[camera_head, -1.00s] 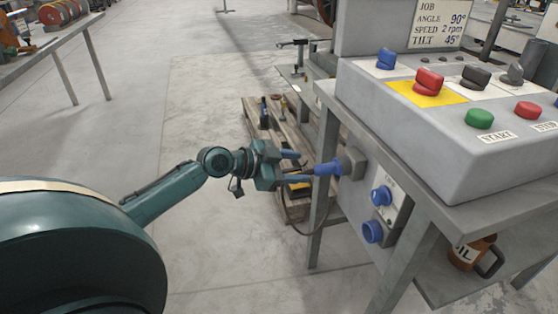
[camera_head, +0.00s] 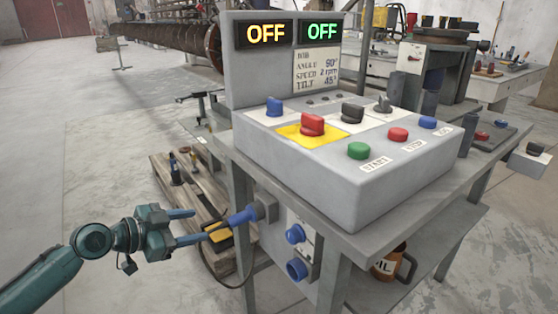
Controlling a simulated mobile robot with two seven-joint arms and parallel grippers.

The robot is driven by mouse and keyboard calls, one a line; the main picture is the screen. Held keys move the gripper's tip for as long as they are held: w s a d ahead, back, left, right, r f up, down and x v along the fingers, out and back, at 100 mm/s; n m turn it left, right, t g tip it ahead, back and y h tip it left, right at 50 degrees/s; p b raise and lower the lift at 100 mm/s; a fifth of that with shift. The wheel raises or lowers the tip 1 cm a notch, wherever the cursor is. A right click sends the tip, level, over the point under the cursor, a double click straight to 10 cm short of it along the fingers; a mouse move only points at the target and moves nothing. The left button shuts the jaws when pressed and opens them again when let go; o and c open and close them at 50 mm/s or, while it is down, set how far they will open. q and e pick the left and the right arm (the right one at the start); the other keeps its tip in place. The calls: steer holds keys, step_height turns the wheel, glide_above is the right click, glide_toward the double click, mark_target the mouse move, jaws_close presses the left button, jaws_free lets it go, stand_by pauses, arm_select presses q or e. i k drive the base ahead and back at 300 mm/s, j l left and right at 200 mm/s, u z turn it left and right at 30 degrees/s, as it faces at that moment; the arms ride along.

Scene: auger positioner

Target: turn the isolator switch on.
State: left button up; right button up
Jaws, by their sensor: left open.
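The isolator switch, taken to be the red rotary knob (camera_head: 312,124) on a yellow plate (camera_head: 288,130), sits on the sloped top of the grey control console (camera_head: 300,170). My left gripper (camera_head: 199,225) is open and empty at lower left, below the console top and well away from the red knob. Its fingertips point at a blue plug (camera_head: 243,216) that sits in a grey socket (camera_head: 265,207) on the console's side, with a small gap between. My right gripper is out of view.
The console top also carries a blue knob (camera_head: 274,107), black knob (camera_head: 352,112), green START button (camera_head: 358,151) and red button (camera_head: 398,134). Blue sockets (camera_head: 296,234) stick out below the table edge. A pallet (camera_head: 190,200) with tools lies behind the gripper.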

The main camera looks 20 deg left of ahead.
mark_target(313, 126)
steer(key=k+j, duration=0.75)
steer(key=k, duration=0.1)
